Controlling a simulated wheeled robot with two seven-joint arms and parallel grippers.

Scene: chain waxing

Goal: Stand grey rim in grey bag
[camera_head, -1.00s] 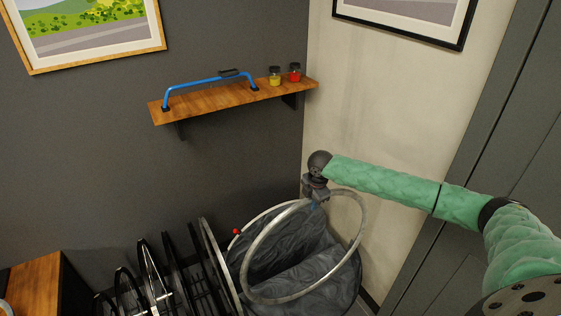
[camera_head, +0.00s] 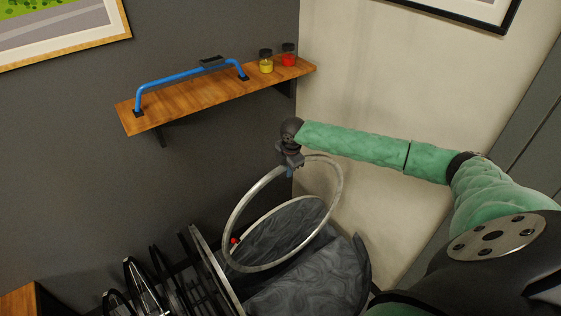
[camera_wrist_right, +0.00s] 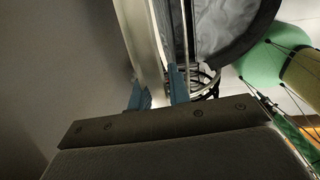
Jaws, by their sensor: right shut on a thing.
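The grey rim (camera_head: 258,269) is a large thin metal ring, tilted in the head view. My right gripper (camera_head: 290,172) is shut on its upper edge. The rim hangs at the grey bag (camera_head: 310,290), a wide, round, open bag with a dark marbled fabric inside. The bag's back wall shows through the ring. I cannot tell whether the rim's lower edge is inside the bag or above it. In the right wrist view, the blue fingertips (camera_wrist_right: 159,90) are on either side of the rim's band (camera_wrist_right: 143,50), and part of the bag (camera_wrist_right: 220,25) lies beyond. My left gripper is out of view.
A rack of several black and silver wheels (camera_head: 150,285) stands close left of the bag. A wooden shelf (camera_head: 200,100) with a blue handle and two jars is on the dark wall above. Walls close the corner behind.

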